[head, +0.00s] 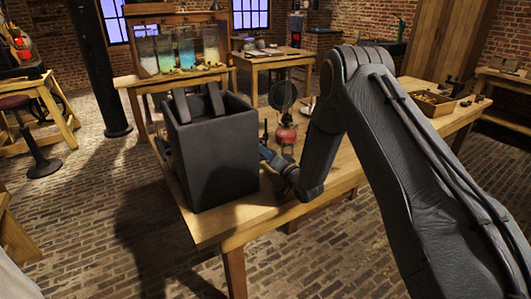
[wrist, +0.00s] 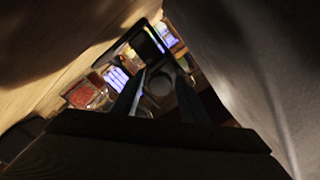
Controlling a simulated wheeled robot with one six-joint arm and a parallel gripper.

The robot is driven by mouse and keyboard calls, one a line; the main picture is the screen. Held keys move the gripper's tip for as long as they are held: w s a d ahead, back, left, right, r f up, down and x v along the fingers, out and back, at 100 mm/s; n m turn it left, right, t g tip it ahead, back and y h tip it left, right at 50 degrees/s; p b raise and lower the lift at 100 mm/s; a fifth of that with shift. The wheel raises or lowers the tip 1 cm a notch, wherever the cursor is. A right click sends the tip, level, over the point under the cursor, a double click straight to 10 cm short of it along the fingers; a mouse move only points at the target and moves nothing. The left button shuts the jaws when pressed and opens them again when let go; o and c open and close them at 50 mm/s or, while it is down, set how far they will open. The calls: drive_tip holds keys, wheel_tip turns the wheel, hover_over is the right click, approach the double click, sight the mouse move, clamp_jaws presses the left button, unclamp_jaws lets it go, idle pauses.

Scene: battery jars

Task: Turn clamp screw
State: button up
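A large dark grey battery jar (head: 212,160) stands upright on the wooden table (head: 232,226), with two flat dark plates (head: 198,104) sticking out of its top. My gripper (head: 266,154) is low beside the jar's right side, its tips close to or partly behind it. In the wrist view my gripper (wrist: 158,98) shows two dark fingers set apart, with a gap between them. A small round grey thing (wrist: 158,83) shows in that gap; I cannot tell whether it is the clamp screw or something farther off. No clamp screw can be made out in the head view.
A red-based stand (head: 285,134) with a dark round disc (head: 283,95) stands just behind my gripper. A wooden tray (head: 433,103) of small parts lies at the table's right. A rack of coloured glass jars (head: 186,52) stands behind. The table's front right is clear.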

drive_tip(key=c, duration=0.8)
drive_tip(key=shift+m, duration=0.3)
drive_tip(key=shift+m+b, duration=1.15)
drive_tip(key=shift+m, duration=1.65)
drive_tip(key=shift+d, duration=0.1)
drive_tip(key=o, duration=1.1)
drive_tip(key=shift+c, duration=0.2)
